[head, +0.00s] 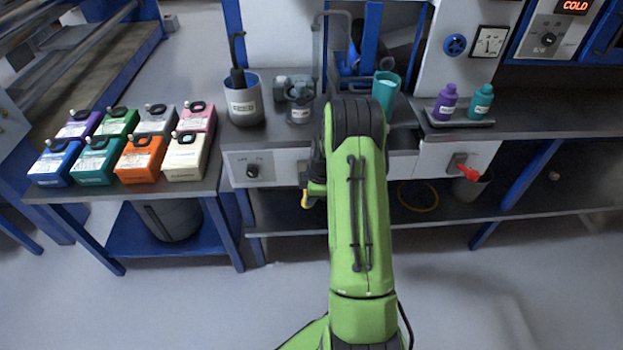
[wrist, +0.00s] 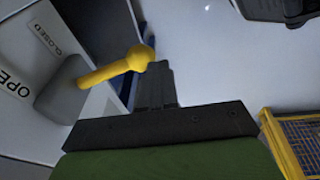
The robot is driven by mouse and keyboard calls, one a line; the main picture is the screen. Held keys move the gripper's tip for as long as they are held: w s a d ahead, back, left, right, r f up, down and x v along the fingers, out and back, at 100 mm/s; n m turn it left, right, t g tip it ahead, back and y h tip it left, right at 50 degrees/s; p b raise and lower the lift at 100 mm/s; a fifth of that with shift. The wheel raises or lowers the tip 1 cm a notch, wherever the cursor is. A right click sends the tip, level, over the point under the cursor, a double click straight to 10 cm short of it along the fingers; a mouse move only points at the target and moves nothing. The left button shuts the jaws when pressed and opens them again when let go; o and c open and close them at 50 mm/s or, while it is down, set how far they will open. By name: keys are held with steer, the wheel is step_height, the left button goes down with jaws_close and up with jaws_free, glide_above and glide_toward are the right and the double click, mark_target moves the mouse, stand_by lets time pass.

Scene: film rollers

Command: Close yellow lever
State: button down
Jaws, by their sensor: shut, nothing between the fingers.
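The yellow lever (wrist: 113,68) shows in the wrist view, with a round knob at its end and a grey base (wrist: 62,92) on a white panel. The panel carries the words OPEN and CLOSED around the base. My gripper (wrist: 158,70) is shut and empty, its tips right beside the lever's knob; I cannot tell whether they touch. In the head view a small yellow part of the lever (head: 308,200) shows just left of my green arm, below the counter. My arm hides the rest of the lever and most of the gripper there.
A red lever (head: 470,173) sits on the panel to the right. A dark knob (head: 253,171) is on the panel to the left. Purple (head: 446,102) and teal (head: 481,102) bottles stand on the counter. Several coloured boxes stand on the left table. The floor in front is clear.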

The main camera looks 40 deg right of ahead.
steer(key=shift+s+b+x, duration=0.1)
steer(key=shift+b+x, duration=0.35)
steer(key=shift+x, duration=0.2)
steer(key=shift+s+b+x, duration=0.15)
steer(key=shift+b+x, duration=0.25)
steer(key=shift+x, duration=0.25)
steer(key=shift+d+f, duration=0.15)
